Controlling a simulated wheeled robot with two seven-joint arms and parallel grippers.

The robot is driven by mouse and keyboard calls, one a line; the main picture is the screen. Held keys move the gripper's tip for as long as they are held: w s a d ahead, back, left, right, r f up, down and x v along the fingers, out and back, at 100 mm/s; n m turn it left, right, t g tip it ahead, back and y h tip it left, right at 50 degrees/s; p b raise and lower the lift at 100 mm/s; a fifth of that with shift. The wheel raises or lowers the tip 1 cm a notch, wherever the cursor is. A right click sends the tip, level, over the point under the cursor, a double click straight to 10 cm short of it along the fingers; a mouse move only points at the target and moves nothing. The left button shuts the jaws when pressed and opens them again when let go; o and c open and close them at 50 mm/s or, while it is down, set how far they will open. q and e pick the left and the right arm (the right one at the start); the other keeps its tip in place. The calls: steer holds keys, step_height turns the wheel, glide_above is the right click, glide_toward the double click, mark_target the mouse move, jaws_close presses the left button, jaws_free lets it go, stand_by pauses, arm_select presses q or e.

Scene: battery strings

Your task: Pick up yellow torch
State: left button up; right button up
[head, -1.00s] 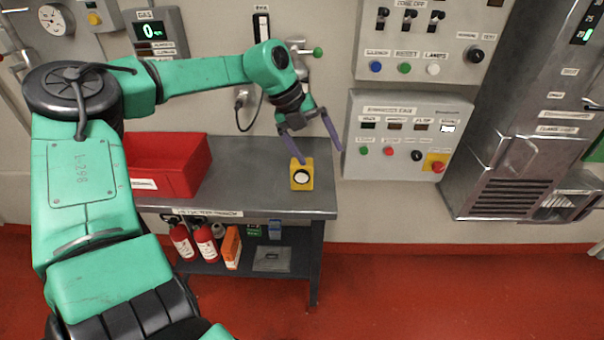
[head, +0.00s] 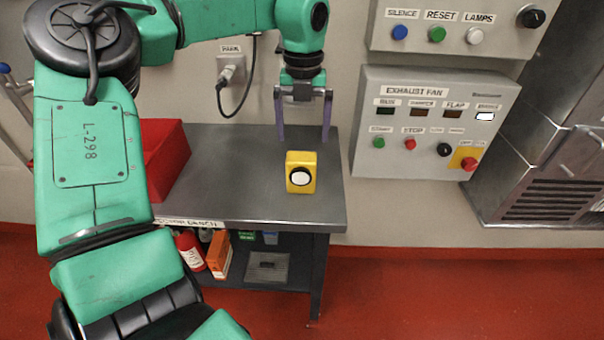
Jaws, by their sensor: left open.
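The yellow torch (head: 301,173) is a small boxy lamp with a round white lens in a dark ring. It stands upright on the grey metal bench (head: 237,190), near the right end, lens towards me. My left gripper (head: 303,138) is open and empty, fingers pointing down. In the picture its fingertips are just above and behind the torch, one to each side, and do not appear to touch it. My right gripper is out of view.
A red bin (head: 164,160) stands on the bench to the left, partly behind my left arm. A wall socket with a plug (head: 230,70) and cable is behind. An exhaust fan panel (head: 430,125) is at right. Red bottles and an orange box (head: 220,258) sit on the lower shelf.

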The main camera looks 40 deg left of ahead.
mark_target(302, 170)
arm_select(q)
steer(key=f+p, duration=0.1)
steer(key=f, duration=0.6)
steer(key=f+p, duration=0.1)
steer(key=f, duration=0.3)
steer(key=shift+s+p, duration=0.25)
steer(key=shift+p, duration=0.05)
steer(key=shift+w+a+f, duration=0.1)
steer(key=shift+f, duration=0.2)
steer(key=shift+r, duration=0.1)
steer(key=c, duration=1.5)
steer(key=shift+r, duration=0.1)
